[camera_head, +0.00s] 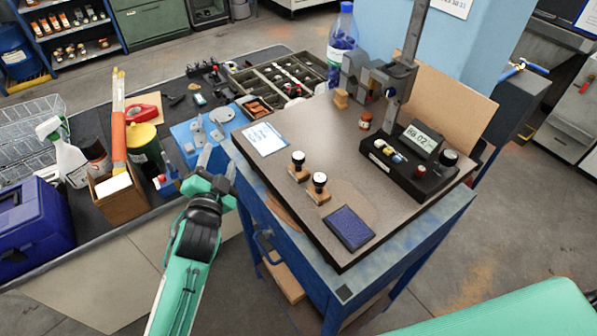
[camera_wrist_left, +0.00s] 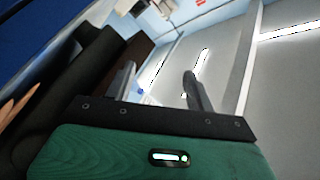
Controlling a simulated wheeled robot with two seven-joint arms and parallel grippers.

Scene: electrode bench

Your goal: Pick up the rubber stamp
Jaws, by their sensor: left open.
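Two rubber stamps stand upright on the brown bench top in the head view, each with a wooden base and a dark knob with a white top. One stamp (camera_head: 298,166) is farther back and left; the other stamp (camera_head: 319,188) is nearer and right. My left gripper (camera_head: 218,164) is open and empty, left of both stamps and apart from them, by the bench's left edge. In the left wrist view its two fingers (camera_wrist_left: 158,84) are spread with nothing between them, and no stamp shows. My right gripper is out of view.
A dark blue ink pad (camera_head: 349,228) lies in front of the stamps. A white card (camera_head: 264,138) lies behind them. A black device with a display (camera_head: 409,165) and a small brown jar (camera_head: 363,122) stand to the right. A cluttered side bench lies left.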

